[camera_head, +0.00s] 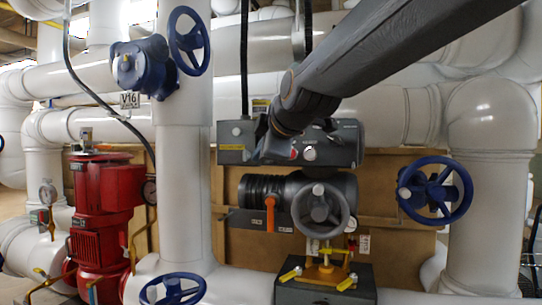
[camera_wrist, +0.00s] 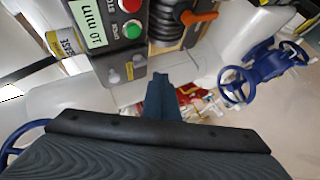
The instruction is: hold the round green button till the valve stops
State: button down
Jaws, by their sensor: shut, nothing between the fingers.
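The round green button (camera_wrist: 133,29) shows at the top of the wrist view, on a grey control panel (camera_wrist: 112,50), with a red round button (camera_wrist: 131,5) above it. My gripper (camera_wrist: 160,82) is shut and empty. In that picture its fingertips lie below and to the right of the green button, not over it. In the head view my gripper is in front of the grey actuator housing (camera_head: 236,142) and hides part of it. I cannot make out the green button there. The valve body (camera_head: 275,190) with a grey handwheel (camera_head: 320,207) is below the housing.
Blue handwheels stand at the right (camera_head: 435,190), upper left (camera_head: 188,41) and bottom (camera_head: 172,290). A red pump (camera_head: 100,205) is at the left. An orange lever (camera_head: 270,212) sticks out of the valve body. Thick white pipes (camera_head: 184,150) surround the valve.

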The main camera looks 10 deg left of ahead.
jog(key=w+b, duration=0.5)
jog(key=w, duration=0.3)
jog(key=shift+w+d, duration=0.15)
jog(key=shift+d, duration=0.2)
jog(key=shift+w, duration=0.1)
dwell(1.7)
jog(key=shift+w+b, duration=0.35)
jog(key=shift+b, duration=0.2)
